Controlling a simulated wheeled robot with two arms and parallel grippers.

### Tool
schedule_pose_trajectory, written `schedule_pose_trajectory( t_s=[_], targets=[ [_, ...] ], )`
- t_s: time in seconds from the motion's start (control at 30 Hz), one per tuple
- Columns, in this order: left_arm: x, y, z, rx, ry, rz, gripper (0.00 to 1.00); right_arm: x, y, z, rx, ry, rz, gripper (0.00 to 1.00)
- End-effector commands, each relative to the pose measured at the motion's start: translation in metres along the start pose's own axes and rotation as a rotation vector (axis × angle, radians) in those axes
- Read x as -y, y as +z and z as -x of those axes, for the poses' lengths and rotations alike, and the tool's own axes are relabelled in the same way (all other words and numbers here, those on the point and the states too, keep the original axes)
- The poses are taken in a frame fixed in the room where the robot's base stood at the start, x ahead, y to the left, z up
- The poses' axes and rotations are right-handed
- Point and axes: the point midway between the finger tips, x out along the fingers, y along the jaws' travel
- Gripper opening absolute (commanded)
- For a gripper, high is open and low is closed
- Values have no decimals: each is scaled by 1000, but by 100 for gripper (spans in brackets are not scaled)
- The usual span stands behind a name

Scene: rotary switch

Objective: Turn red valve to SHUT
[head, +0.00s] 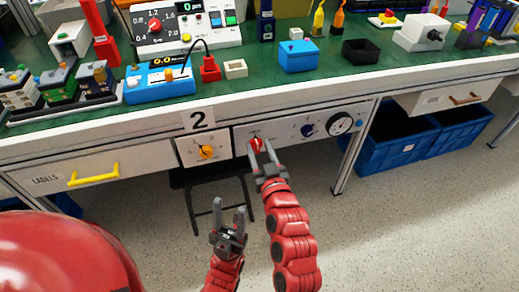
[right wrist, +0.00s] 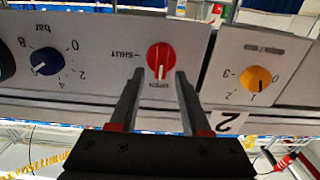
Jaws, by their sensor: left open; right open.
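The red valve (head: 256,144) is a round knob on the white panel on the front of the bench. In the right wrist view, which is upside down, the red valve (right wrist: 161,52) has a white pointer aimed down, toward a small label too small to read. The SHUT label (right wrist: 125,55) is to its left there. My right gripper (head: 261,147) is open, with its fingertips at the valve, one on either side of its lower part in the wrist view; contact cannot be told. My left gripper (head: 229,206) is open and empty, lower, in front of the bench.
On the same panel are a blue knob (head: 307,130) and a round gauge (head: 340,124). A yellow knob (head: 206,152) is on the panel to the left, below the number 2 sign (head: 198,119). A black stool (head: 212,177) stands under the bench. Blue crates (head: 395,150) are at right.

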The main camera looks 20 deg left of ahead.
Motion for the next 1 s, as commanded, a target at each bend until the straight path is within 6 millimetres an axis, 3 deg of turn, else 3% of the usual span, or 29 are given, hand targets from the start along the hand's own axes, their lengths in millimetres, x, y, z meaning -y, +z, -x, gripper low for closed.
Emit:
schedule_pose_trajectory(
  t_s=[0.1,0.3,0.37,0.77,1.0],
  targets=[
    [0,0,0,0,0,0,50,0,0,0,0,0,0,44],
    [0,0,0,0,0,0,50,0,0,0,0,0,0,8],
    [0,0,0,0,0,0,50,0,0,0,0,0,0,0],
    [0,0,-1,0,0,0,50,0,0,0,1,0,-13,0],
    [0,-1,-8,0,0,0,50,-3,-2,0,0,2,-108,0]
  ],
)
